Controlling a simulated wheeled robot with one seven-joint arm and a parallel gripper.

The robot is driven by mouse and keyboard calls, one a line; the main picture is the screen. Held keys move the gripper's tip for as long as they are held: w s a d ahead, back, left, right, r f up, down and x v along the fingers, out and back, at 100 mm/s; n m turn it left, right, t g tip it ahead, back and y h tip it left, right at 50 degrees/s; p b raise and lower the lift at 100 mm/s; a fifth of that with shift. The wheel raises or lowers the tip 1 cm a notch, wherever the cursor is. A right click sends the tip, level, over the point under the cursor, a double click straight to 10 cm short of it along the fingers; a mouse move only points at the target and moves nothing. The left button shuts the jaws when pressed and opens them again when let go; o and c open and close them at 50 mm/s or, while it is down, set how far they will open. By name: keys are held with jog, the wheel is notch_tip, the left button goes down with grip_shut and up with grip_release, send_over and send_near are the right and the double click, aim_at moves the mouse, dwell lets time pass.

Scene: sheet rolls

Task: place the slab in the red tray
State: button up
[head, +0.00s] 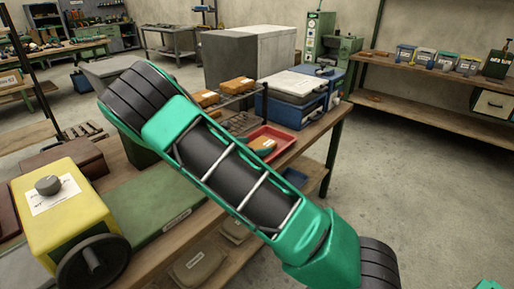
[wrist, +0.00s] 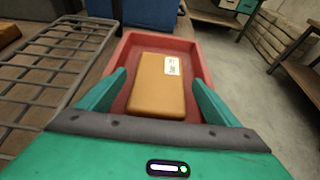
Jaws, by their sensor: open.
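The slab (wrist: 157,92) is an orange-brown block with a white label. In the wrist view it lies inside the red tray (wrist: 200,62), flat as far as I can see. My gripper (wrist: 159,85) is open, with one green finger on each side of the slab and a visible gap to each. In the head view the red tray (head: 284,133) stands on the workbench, and part of the slab (head: 262,143) shows in it. My green and black arm covers the near part of the tray and hides my gripper there.
A wire rack (head: 245,95) with similar orange-brown blocks (head: 206,98) stands left of the tray. Blue cases (head: 300,105) stand behind it. A large grey box (head: 250,55) is farther back. A yellow machine (head: 65,210) is at the near left. Open floor lies to the right.

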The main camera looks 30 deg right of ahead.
jog(key=v, duration=0.8)
jog(key=shift+s+a+r, duration=0.1)
jog(key=shift+a+r, duration=0.05)
jog(key=shift+a, duration=0.05)
jog(key=s+d+m+g+y, duration=0.1)
jog(key=s+d+m, duration=0.1)
jog(key=s+d+m+g, duration=0.1)
jog(key=s+d+m, duration=0.1)
jog(key=s+d+m+g+y, duration=0.1)
jog(key=s+d+m, duration=0.1)
jog(key=s, duration=0.1)
jog(key=shift+d+y, duration=0.3)
jog(key=shift+d, duration=0.05)
jog(key=s+d+r+m+g+y, duration=0.2)
jog(key=s+d+m+y, duration=0.2)
jog(key=s+m, duration=0.55)
jog(key=s+a+r+m+y, duration=0.2)
jog(key=s+m, duration=0.2)
jog(key=s, duration=0.4)
jog(key=s+a+r+m+y, duration=0.1)
jog(key=s+m, duration=0.3)
jog(key=s, duration=0.5)
jog(key=s+a+r+m+y, duration=0.2)
jog(key=s+m, duration=0.3)
jog(key=s, duration=0.3)
jog(key=shift+a+r+y, duration=0.3)
jog(key=shift+r+y, duration=0.4)
jog(key=shift+r, duration=0.2)
jog(key=shift+s, duration=0.15)
